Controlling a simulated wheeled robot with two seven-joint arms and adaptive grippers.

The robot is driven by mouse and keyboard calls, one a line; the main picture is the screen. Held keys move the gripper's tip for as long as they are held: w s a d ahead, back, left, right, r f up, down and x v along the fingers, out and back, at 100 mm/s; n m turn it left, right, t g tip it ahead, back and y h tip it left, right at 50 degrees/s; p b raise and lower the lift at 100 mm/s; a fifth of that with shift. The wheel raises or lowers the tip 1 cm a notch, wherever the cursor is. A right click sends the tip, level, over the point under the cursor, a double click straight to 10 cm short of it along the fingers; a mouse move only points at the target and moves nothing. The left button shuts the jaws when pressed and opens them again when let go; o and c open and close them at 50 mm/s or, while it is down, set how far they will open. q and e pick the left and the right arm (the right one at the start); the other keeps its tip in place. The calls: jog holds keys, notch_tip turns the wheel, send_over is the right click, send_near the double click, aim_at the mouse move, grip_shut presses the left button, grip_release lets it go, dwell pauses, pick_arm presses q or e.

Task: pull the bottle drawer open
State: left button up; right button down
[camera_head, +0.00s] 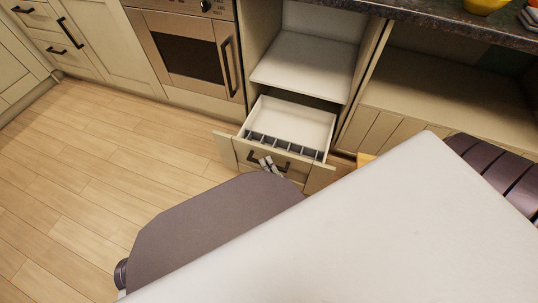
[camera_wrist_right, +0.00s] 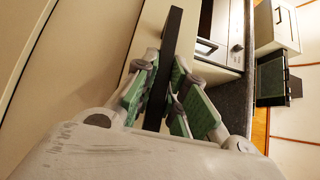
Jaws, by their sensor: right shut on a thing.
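The bottle drawer (camera_head: 276,162) is pulled out from the lower part of an open cabinet in the head view. Its white inside looks empty, with a row of small dark dividers behind the front panel. My right gripper (camera_head: 268,163) is at the dark bar handle (camera_head: 284,165) on the drawer front. In the right wrist view, its green-padded fingers (camera_wrist_right: 163,78) are closed around the dark handle bar (camera_wrist_right: 173,38). My left gripper is not in view. My own body covers the lower right of the head view.
An oven (camera_head: 190,52) with a dark handle is left of the drawer. A bare shelf (camera_head: 305,65) is above it. A dark countertop (camera_head: 440,22) with a yellow bowl (camera_head: 484,5) runs at upper right. The wood floor (camera_head: 110,175) on the left is clear.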

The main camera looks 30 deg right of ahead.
jog(key=shift+s+a, duration=0.5)
jog(key=shift+a, duration=0.05)
jog(key=c, duration=1.5)
grip_release()
jog(key=shift+o, duration=0.2)
jog(key=shift+s, duration=0.1)
jog(key=s, duration=1.1)
jog(key=shift+s+a, duration=0.35)
jog(key=shift+a, duration=0.1)
